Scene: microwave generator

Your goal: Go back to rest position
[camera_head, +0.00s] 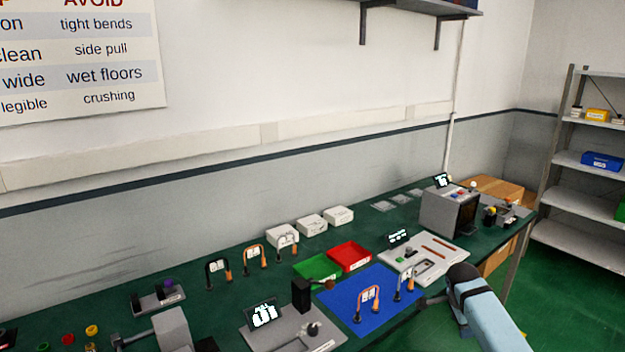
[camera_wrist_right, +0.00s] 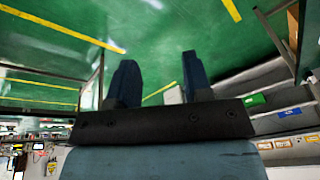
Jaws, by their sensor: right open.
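My right gripper (camera_wrist_right: 157,68) shows in the right wrist view with its two dark blue fingers spread apart. Nothing is between the fingers. Green floor with yellow lines lies beyond them. In the head view, a light blue and black part of my right arm (camera_head: 490,318) comes in at the bottom right, in front of the workbench (camera_head: 85,325). The right fingers cannot be made out there. My left gripper is not in view.
On the bench are a blue mat (camera_head: 345,318) with cable-like pieces, a red tray (camera_head: 349,257), a green tray (camera_head: 318,267), a grey box-shaped device (camera_head: 449,212) and several small fixtures. A metal shelf (camera_head: 585,160) stands right, with open floor before it.

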